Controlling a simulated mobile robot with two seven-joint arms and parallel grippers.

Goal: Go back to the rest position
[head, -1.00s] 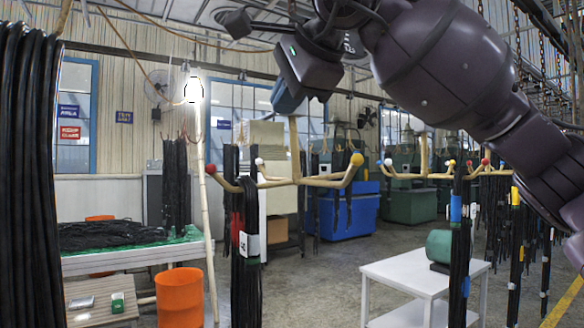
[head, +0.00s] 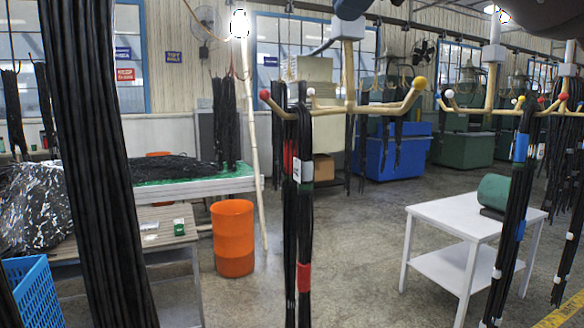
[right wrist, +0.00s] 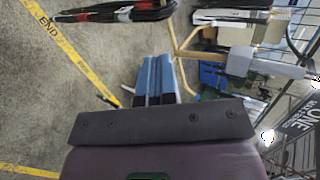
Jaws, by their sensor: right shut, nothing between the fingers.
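My right gripper (right wrist: 155,62) shows in the right wrist view as two blue fingers side by side, shut with nothing between them. Most of the right arm is out of the picture. My left gripper is in neither view.
Black hoses (head: 303,220) hang from a wooden rack (head: 350,75) with coloured ball ends. A thick hose bundle (head: 90,150) hangs close at left. An orange bin (head: 233,238), a white table (head: 475,222) and a blue crate (head: 33,291) stand around. Floor between bin and table is clear.

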